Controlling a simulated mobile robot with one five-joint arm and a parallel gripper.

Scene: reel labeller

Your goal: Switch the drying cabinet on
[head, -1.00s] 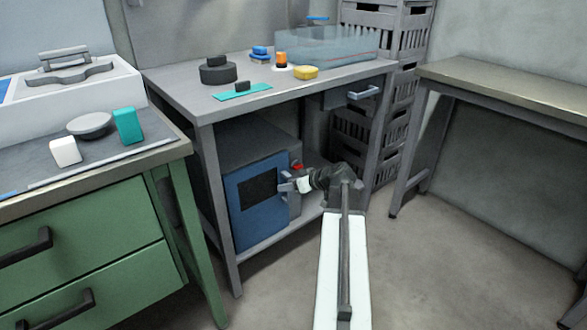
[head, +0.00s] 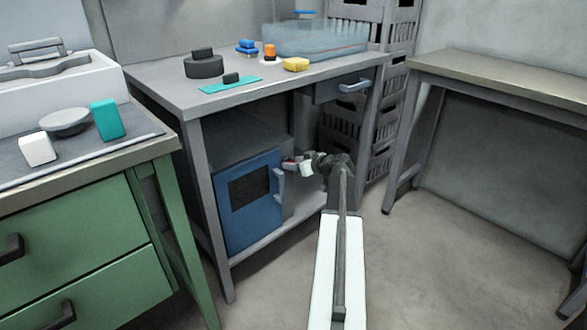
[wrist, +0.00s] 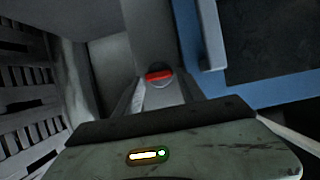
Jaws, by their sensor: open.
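The drying cabinet (head: 250,205) is a grey box with a blue door and dark window, standing on the shelf under the workbench. Its door handle (head: 279,187) is at the door's right edge. My gripper (head: 291,162) is at the cabinet's upper right side, by a small red part that it mostly hides in the head view. In the wrist view the red switch (wrist: 159,75) shows on a grey surface just beyond my open gripper (wrist: 160,88), roughly centred between the fingers. The blue door (wrist: 286,84) is at right there. I cannot tell whether the fingers touch the switch.
The workbench (head: 165,85) above carries a clear bin (head: 315,40), a dark round weight (head: 203,67) and small coloured items. Stacked grey crates (head: 375,125) stand behind right. A green drawer unit (head: 80,240) is at left. Floor at right is free.

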